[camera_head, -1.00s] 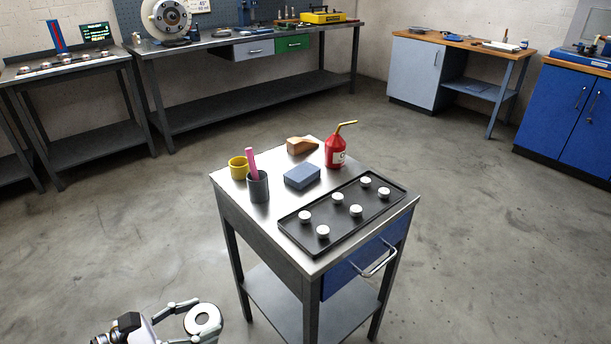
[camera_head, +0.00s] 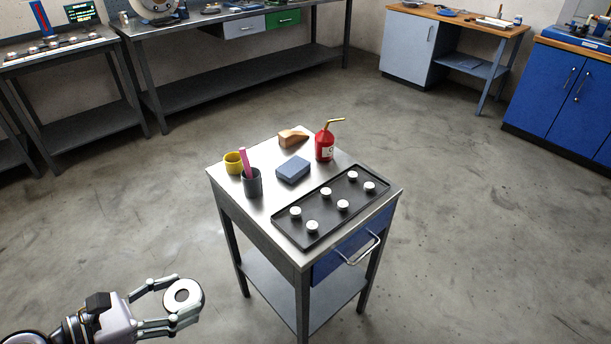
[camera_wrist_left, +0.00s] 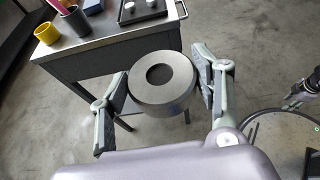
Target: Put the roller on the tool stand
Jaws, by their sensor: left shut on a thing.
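The roller (camera_head: 193,289) is a thick pale grey disc with a round hole in its middle. My left gripper (camera_head: 181,301) is shut on it, one finger on each side, at the lower left of the head view. In the left wrist view the roller (camera_wrist_left: 162,100) sits between the two fingers with its holed face showing. The tool stand (camera_head: 262,207), a metal table with a blue drawer and a lower shelf, is in the middle of the head view. The roller is apart from it, to its left. Part of my right gripper (camera_wrist_left: 300,93) appears at the wrist view's right edge.
On the stand are a black tray (camera_head: 325,211) with several white knobs, a blue block (camera_head: 293,170), a red oil can (camera_head: 324,146), a wooden wedge (camera_head: 292,138), a yellow cup (camera_head: 233,163) and a grey cup (camera_head: 252,184) holding a pink stick. Its front left top is bare.

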